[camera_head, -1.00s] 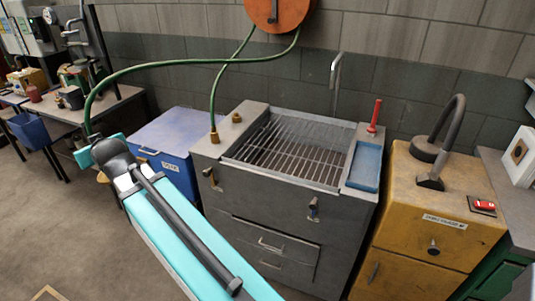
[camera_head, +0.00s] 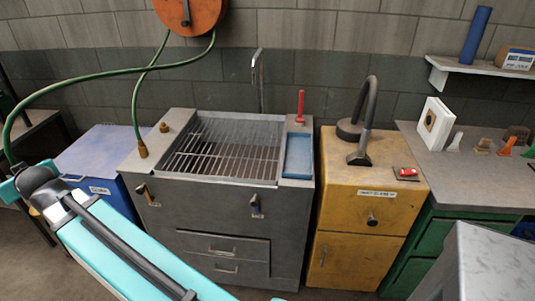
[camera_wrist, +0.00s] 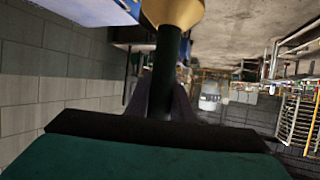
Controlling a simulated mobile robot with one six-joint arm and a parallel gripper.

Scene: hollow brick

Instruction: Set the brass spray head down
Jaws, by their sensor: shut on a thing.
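The brass spray head (camera_wrist: 173,12) shows at the top edge of the wrist view, its flared end partly cut off. A dark stem or hose (camera_wrist: 168,65) runs from it down between the fingers of my gripper (camera_wrist: 165,105), which is shut on it. In the head view my arm reaches to the left edge, and the green hose (camera_head: 70,68) comes down to its far end. The fingers and spray head are hidden there. The grey wash unit (camera_head: 210,215) with its metal grate (camera_head: 222,150) stands right of the arm's end.
An orange hose reel (camera_head: 190,14) hangs on the wall. A blue cooler (camera_head: 98,165) stands left of the wash unit, a yellow cabinet (camera_head: 365,200) to its right. A blue tray (camera_head: 299,155) and red tool (camera_head: 300,105) occupy its right rim. A grey counter (camera_head: 475,180) holds small items.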

